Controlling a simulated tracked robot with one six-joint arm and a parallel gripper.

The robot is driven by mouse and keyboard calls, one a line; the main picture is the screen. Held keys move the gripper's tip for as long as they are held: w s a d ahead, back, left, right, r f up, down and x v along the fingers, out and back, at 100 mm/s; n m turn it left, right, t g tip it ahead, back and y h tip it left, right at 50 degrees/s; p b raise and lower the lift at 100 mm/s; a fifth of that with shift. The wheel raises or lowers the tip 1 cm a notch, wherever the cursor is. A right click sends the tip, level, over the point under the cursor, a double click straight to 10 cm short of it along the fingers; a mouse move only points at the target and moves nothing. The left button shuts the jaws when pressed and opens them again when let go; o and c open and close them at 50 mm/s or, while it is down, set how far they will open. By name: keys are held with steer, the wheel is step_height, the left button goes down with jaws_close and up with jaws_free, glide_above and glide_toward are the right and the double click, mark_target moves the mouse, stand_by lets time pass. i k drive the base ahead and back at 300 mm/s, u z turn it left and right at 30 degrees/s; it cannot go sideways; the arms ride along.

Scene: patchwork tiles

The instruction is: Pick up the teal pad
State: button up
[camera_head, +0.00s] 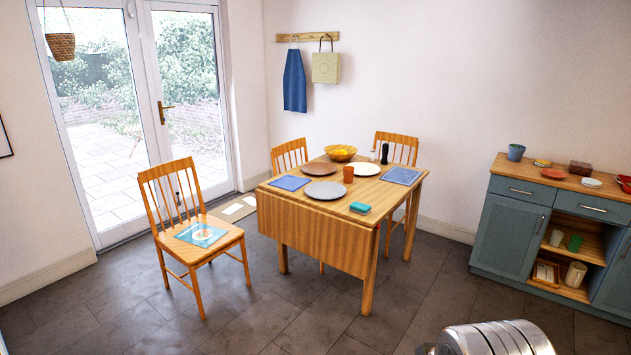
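A small teal block-like pad (360,208) lies flat near the front right edge of the wooden table (318,236), and nothing covers it. A flat, light teal square (201,235) with a pale round print lies on the seat of the left chair. I cannot tell for sure which of the two is called the pad. My gripper's fingers are not in view. A silver ribbed metal part, which looks like mine, shows at the bottom right, well apart from the table.
The table also bears a grey plate (325,190), an orange cup (348,174), a yellow-filled bowl (340,153) and blue mats. Wooden chairs (179,212) stand at its left and back. A blue-grey cabinet (507,228) stands right. The dark floor in front is clear.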

mark_target(364, 209)
steer(key=u, duration=0.2)
steer(key=i, duration=3.75)
steer(key=u, duration=0.15)
